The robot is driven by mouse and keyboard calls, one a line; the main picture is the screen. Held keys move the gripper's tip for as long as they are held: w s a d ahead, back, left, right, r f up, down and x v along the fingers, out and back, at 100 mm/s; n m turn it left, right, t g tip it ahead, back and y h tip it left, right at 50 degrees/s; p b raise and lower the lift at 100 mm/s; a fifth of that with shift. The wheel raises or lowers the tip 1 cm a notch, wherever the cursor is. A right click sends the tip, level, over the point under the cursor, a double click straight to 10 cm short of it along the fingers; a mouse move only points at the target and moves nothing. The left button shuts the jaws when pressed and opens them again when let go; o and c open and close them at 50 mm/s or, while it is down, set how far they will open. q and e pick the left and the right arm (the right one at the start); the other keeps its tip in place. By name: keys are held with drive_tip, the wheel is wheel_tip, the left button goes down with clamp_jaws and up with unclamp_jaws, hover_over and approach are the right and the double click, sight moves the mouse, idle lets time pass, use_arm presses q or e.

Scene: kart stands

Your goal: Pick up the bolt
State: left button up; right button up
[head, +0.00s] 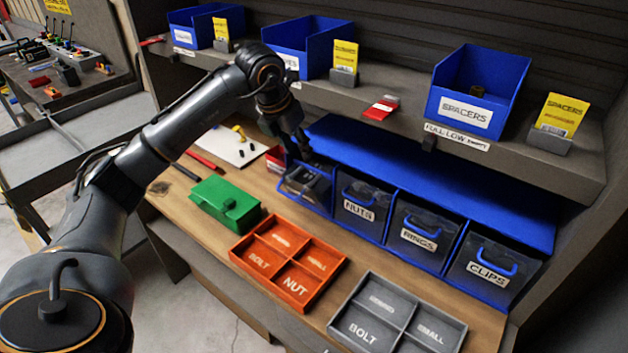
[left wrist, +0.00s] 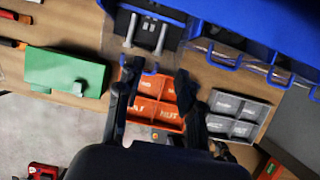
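My left gripper (head: 302,152) hangs over the leftmost clear-fronted drawer (head: 320,197) of the blue rack. In the left wrist view the left gripper (left wrist: 157,82) has its two fingers spread apart, with nothing between them. That drawer is open at the top, and its dark inside (left wrist: 121,22) shows in the wrist view. Light grey bolt-like pieces (left wrist: 160,40) lie in it, ahead of the fingertips; how deep they lie is hard to tell. The drawer's label is hidden. My right gripper is not in view.
An orange divided tray (head: 305,262) and a grey divided tray (head: 437,333) sit in front of the rack. A green box (head: 222,203) stands to the left. Drawers labelled nuts, rings and clips (head: 490,268) continue right. A shelf with blue bins (head: 475,90) overhangs behind.

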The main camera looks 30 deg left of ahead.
use_arm(q)
drive_tip(key=p, duration=0.2)
approach(312, 182)
drive_tip(key=x, duration=0.2)
drive_tip(key=shift+w+f, duration=0.25)
drive_tip(key=shift+w, duration=0.05)
drive_tip(key=shift+w+f+p, duration=0.15)
drive_tip(key=shift+f+p, duration=0.15)
drive_tip(key=shift+f, duration=0.15)
drive_tip(key=p+x, duration=0.2)
drive_tip(key=x, duration=0.1)
drive_tip(key=shift+f, duration=0.3)
drive_tip(key=shift+w+f, duration=0.25)
drive_tip(key=shift+f, duration=0.25)
clamp_jaws()
